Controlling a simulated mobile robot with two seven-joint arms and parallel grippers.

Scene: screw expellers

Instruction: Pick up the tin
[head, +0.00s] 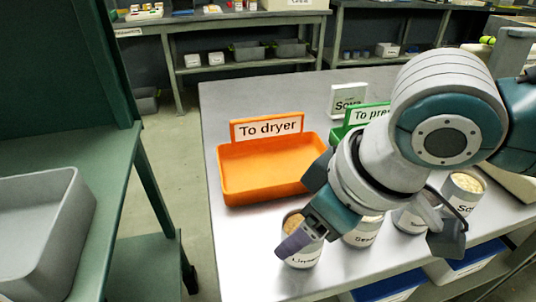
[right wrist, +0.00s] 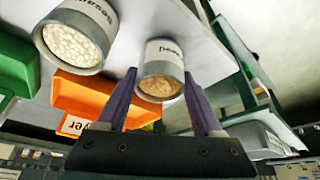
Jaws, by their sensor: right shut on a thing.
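A round tin with a pale label starting "Lin" (head: 303,255), filled with tan seeds, is at the front left of the metal table (head: 245,250). My right gripper (head: 298,238) reaches down over it and is shut on it. In the right wrist view the tin (right wrist: 163,62) sits upright between the two purple fingers (right wrist: 160,85). Whether its base touches the table is hard to tell. A second tin (head: 362,234), its label starting "Ses", stands just right of it and also shows in the right wrist view (right wrist: 78,35). My left gripper is not in view.
An orange "To dryer" tray (head: 230,185) lies behind the tin. A green "To pre..." tray (head: 338,135) is partly hidden by my right arm. More tins (head: 463,190) stand to the right. A grey bin (head: 40,225) rests on the green bench at left.

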